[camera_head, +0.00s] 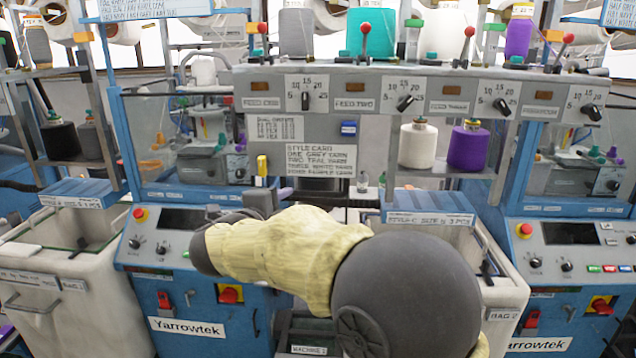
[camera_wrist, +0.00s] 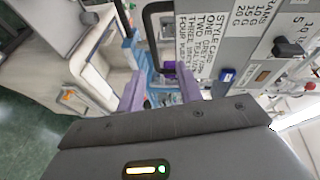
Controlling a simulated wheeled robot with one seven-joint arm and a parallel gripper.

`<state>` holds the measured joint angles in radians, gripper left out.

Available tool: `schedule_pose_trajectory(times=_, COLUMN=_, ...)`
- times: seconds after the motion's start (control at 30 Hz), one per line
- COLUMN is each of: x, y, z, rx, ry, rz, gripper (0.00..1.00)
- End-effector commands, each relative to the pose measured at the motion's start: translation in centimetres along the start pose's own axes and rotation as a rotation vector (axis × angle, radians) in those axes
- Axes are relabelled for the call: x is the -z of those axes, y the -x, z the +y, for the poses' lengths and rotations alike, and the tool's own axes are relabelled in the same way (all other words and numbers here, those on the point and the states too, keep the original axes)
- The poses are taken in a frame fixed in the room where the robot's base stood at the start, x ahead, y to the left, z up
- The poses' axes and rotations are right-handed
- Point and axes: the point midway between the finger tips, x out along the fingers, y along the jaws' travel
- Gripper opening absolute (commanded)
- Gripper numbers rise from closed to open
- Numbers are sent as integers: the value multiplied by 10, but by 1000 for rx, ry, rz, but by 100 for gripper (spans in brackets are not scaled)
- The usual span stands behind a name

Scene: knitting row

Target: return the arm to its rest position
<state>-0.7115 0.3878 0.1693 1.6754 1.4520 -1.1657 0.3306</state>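My arm, in a pale yellow sleeve with dark grey joints, reaches across the lower middle of the head view in front of the middle machine. My gripper (camera_wrist: 160,92) shows in the wrist view with its two purple-grey fingers spread apart. I see nothing held between them; blue and purple parts show beyond the gap. In the head view the gripper is mostly hidden behind my arm. The style card (camera_head: 318,160) on the machine panel is close behind it and shows sideways in the wrist view (camera_wrist: 192,45).
The panel with dials (camera_head: 403,103) and red-knobbed levers (camera_head: 364,30) stands above my arm. A white cone (camera_head: 418,146) and a purple cone (camera_head: 467,147) sit on the shelf to the right. White bins stand at left (camera_head: 85,262) and right (camera_head: 503,290); machine fronts crowd both sides.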

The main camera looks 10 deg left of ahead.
Motion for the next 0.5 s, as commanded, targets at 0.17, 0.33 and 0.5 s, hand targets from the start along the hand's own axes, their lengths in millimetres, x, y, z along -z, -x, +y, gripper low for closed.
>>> schedule_pose_trajectory(times=0.17, x=31, y=-41, z=8, rx=55, ry=237, rz=-147, gripper=36)
schedule_pose_trajectory(times=0.33, x=63, y=-58, z=49, rx=36, ry=543, rz=-339, gripper=36)
schedule_pose_trajectory(times=0.5, x=110, y=-51, z=117, rx=-75, ry=851, rz=-542, gripper=36)
